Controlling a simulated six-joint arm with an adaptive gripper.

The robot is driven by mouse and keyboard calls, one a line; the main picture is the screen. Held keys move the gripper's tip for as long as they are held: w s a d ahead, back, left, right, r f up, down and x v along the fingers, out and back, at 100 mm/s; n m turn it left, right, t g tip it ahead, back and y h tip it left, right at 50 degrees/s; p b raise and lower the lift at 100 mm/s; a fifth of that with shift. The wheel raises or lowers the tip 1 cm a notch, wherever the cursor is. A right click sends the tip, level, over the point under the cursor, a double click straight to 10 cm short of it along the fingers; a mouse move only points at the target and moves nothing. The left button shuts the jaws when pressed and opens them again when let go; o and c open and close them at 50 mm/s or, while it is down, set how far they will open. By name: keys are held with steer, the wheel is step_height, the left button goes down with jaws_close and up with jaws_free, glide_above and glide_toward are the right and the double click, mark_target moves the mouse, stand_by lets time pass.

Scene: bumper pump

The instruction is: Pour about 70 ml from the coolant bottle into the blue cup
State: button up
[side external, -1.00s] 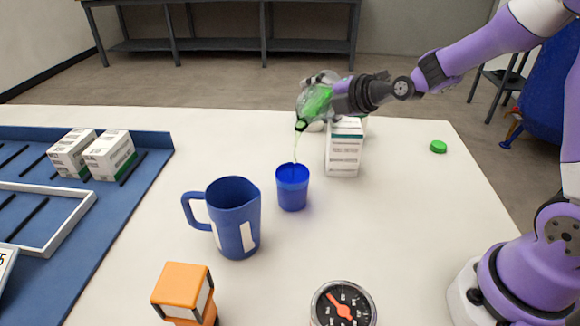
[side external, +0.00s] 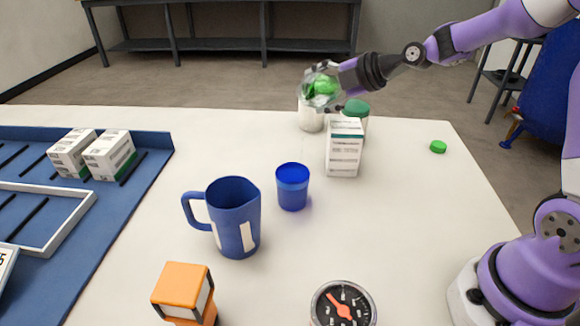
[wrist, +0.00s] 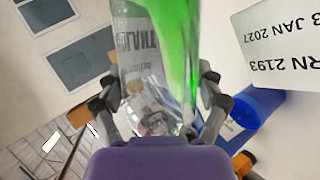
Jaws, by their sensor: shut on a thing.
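My gripper (side external: 338,76) is shut on the clear coolant bottle (side external: 318,88), which holds green liquid, and keeps it raised above the far side of the table. The bottle is tilted, and no stream leaves it. In the wrist view the bottle (wrist: 155,60) stands between my fingers, with green liquid along one side. The blue cup (side external: 292,188) stands upright on the table, in front of and below the bottle. Its contents are hard to make out. A green cap (side external: 438,146) lies on the table at right.
A blue jug (side external: 235,220) stands left of the cup. A white carton (side external: 344,150) is right of it, with a white container (side external: 311,118) and a green-lidded one (side external: 356,108) behind. An orange block (side external: 182,290) and a gauge (side external: 343,305) are in front. A blue tray (side external: 100,235) lies left.

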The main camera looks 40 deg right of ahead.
mark_target(314, 76)
steer(key=shift+a+r, duration=0.15)
steer(key=shift+r, duration=0.2)
stand_by(1.6)
steer(key=shift+s+a+r+m+g+y+b, duration=0.2)
steer(key=shift+r+m+g+y+b, duration=0.25)
steer(key=shift+r+m+y, duration=0.2)
steer(key=shift+s+a+r+m+g+y+b, duration=0.2)
steer(key=shift+a+r+m+y, duration=0.1)
steer(key=shift+r, duration=0.3)
steer(key=shift+s+a+r+m+g+y+b, duration=0.1)
steer(key=shift+a+r+m+y+b, duration=0.15)
steer(key=shift+r, duration=0.3)
steer(key=shift+s+a+f+m+g+y, duration=0.15)
steer(key=shift+f+m+g+y, duration=0.1)
steer(key=shift+f+m+y, duration=0.2)
steer(key=shift+r+m+y+b, duration=0.1)
steer(key=shift+m+y+b, duration=0.25)
steer(key=shift+m+b, duration=0.15)
steer(key=shift+a+r+m+g+y+b, duration=0.1)
steer(key=shift+r+m+g+y+b, duration=0.3)
steer(key=shift+r+y, duration=0.25)
steer(key=shift+r+m+y, duration=0.15)
steer(key=shift+m+y, duration=0.1)
steer(key=shift+m, duration=0.2)
steer(key=shift+w+a+f+m+g+y+b, duration=0.1)
steer(key=shift+a+m+g+y+b, duration=0.1)
steer(key=shift+m+y+b, duration=0.3)
steer(key=shift+w+a+f+m+g+y+b, duration=0.1)
steer(key=shift+a+m+g+y+b, duration=0.1)
steer(key=shift+m+y+b, duration=0.25)
